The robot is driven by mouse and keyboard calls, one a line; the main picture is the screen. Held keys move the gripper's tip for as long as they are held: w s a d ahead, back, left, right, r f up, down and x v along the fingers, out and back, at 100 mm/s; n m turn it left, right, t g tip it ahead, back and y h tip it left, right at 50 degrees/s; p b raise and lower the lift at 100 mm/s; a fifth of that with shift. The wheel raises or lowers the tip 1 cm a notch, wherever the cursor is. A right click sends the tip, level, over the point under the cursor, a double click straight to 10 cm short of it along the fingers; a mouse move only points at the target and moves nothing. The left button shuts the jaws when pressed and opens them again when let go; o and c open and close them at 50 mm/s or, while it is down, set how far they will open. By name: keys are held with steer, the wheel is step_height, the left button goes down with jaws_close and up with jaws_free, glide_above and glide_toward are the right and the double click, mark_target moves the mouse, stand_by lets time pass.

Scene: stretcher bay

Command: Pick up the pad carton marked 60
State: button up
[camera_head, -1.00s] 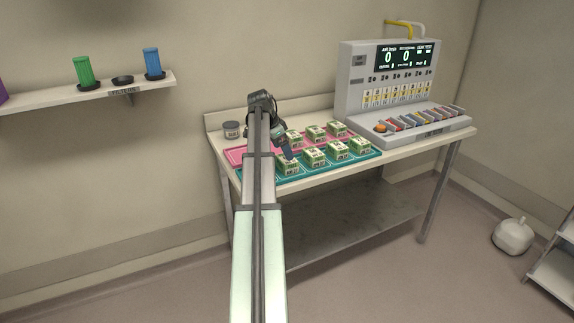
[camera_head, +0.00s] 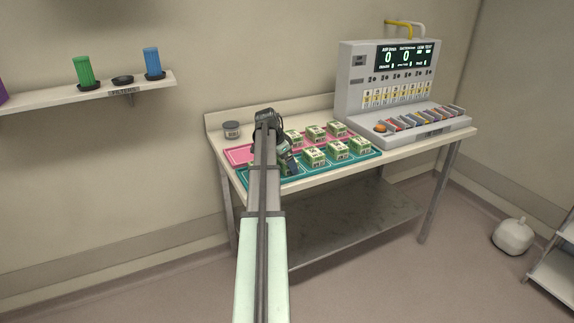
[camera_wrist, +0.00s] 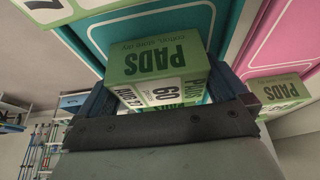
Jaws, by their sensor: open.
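The pad carton marked 60 (camera_wrist: 158,62), green and white, stands on the teal tray (camera_wrist: 190,18) in the wrist view. My gripper (camera_wrist: 160,92) is open, with a blue finger on each side of this carton; I cannot tell whether they touch it. In the head view my gripper (camera_head: 289,166) is down at the left end of the teal tray (camera_head: 330,167), and my arm and gripper largely hide the carton there.
Several similar cartons (camera_head: 338,150) stand close by on the teal tray, and others (camera_head: 313,132) on the pink tray (camera_head: 238,155) behind. A grey jar (camera_head: 232,130) stands at the back left. A console (camera_head: 388,75) fills the table's right end.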

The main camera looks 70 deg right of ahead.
steer(key=c, duration=0.8)
steer(key=shift+r, duration=0.15)
